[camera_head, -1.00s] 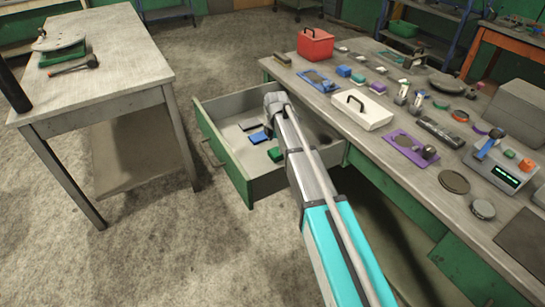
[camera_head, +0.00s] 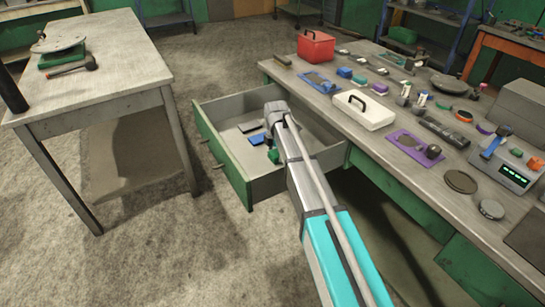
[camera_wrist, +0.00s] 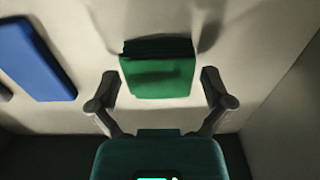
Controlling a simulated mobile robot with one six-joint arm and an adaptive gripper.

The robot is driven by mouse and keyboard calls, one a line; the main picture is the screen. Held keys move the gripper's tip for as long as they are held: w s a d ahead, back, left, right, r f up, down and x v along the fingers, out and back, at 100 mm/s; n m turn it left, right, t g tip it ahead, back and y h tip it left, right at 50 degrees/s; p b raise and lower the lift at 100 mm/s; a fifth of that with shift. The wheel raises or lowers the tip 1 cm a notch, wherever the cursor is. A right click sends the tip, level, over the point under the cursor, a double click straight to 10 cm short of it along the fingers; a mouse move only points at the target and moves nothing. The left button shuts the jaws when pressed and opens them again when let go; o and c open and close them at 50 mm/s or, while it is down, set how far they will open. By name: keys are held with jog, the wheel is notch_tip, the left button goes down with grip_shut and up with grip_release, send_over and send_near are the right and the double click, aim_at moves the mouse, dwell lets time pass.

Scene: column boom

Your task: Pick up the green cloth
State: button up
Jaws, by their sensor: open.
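The green cloth (camera_wrist: 158,72) looks like a small folded block on the drawer floor, upper middle in the wrist view. It also shows in the head view (camera_head: 273,156), partly hidden by my arm. My gripper (camera_wrist: 160,80) is open, its two fingers spread to the left and right of the cloth's near end. I cannot tell whether the fingertips touch it. The open drawer (camera_head: 236,170) with a green front holds the cloth.
A blue item (camera_wrist: 36,58) lies left of the cloth in the drawer. The drawer's pale side wall (camera_wrist: 290,105) rises close on the right in the wrist view. The workbench (camera_head: 345,137) above carries a red box (camera_head: 316,47), a white box (camera_head: 366,110) and several tools.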

aim_at(276, 153)
jog(key=c, duration=0.8)
jog(key=shift+r, duration=0.15)
notch_tip(276, 153, up, 10)
jog(key=p, duration=1)
dwell(0.5)
